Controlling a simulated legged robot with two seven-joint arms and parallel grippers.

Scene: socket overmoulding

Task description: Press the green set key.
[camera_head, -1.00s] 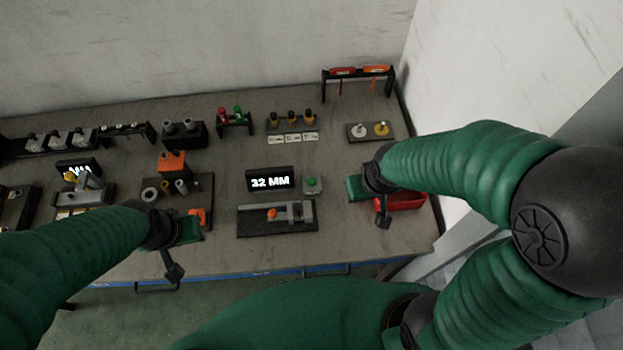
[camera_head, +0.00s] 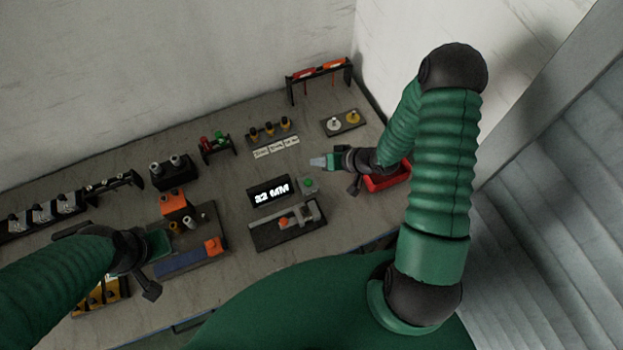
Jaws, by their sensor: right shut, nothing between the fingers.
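The green set key (camera_head: 308,184) is a round green button on a small grey box, just right of the black display (camera_head: 268,192) that reads "32 MM". My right gripper (camera_head: 318,162) is shut and empty. Its tip points left and sits a little behind the green key in the picture, apart from it. My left gripper (camera_head: 152,245) is at the lower left, far from the key; its fingers are not clear to see.
A grey slide fixture (camera_head: 290,228) with an orange knob lies in front of the display. A red tray (camera_head: 388,178) is under my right arm. A two-disc plate (camera_head: 343,122) lies at the back right. A blue-and-orange fixture (camera_head: 190,258) is near my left gripper.

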